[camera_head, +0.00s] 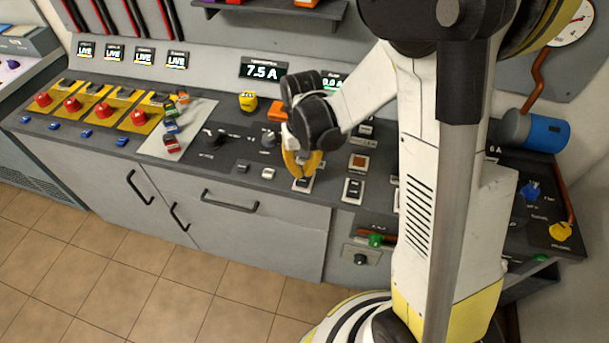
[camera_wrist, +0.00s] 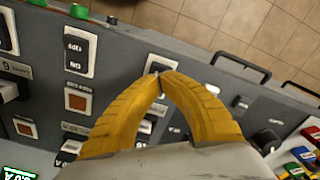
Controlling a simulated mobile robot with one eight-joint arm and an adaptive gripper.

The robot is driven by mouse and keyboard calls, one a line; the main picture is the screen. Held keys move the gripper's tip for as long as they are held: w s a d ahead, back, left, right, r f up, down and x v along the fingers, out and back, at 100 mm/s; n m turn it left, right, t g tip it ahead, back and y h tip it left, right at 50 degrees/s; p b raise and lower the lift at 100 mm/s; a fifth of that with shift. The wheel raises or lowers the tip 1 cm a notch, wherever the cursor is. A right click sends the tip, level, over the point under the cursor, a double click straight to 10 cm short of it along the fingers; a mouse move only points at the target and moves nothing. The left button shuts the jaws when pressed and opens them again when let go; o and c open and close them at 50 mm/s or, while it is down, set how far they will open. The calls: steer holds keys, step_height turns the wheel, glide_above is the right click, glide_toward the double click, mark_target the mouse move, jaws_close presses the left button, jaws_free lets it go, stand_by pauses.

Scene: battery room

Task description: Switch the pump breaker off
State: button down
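My gripper (camera_head: 303,167) points down at the front of the console, right over a white-framed rocker breaker (camera_head: 302,185). In the wrist view its two yellow fingers (camera_wrist: 160,76) are shut with tips meeting and nothing visible between them. The tips cover part of that breaker's white frame (camera_wrist: 157,63); I cannot tell whether they touch it. A second rocker breaker (camera_head: 353,190) stands to the right; it also shows in the wrist view (camera_wrist: 77,50), marked with ON and OFF. I cannot read which one is labelled pump.
An orange square button (camera_head: 358,162) lies behind the second breaker. A black rotary knob (camera_head: 214,136), red mushroom buttons (camera_head: 138,117) and coloured switches are to the left. A green knob (camera_head: 376,240) is on the front face below. The tiled floor (camera_head: 150,260) in front is clear.

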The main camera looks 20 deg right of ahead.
mark_target(303, 181)
steer(key=shift+f+b, duration=1.65)
steer(key=shift+f, duration=0.2)
stand_by(0.7)
steer(key=shift+r, duration=0.1)
steer(key=shift+r+p, duration=2.5)
steer(key=shift+r, duration=0.95)
steer(key=s+r+n+t+b, duration=0.1)
steer(key=s+r+t+b, duration=0.1)
steer(key=s+r+t, duration=0.5)
steer(key=v, duration=0.8)
steer(key=shift+s+b, duration=0.4)
steer(key=shift+s, duration=0.15)
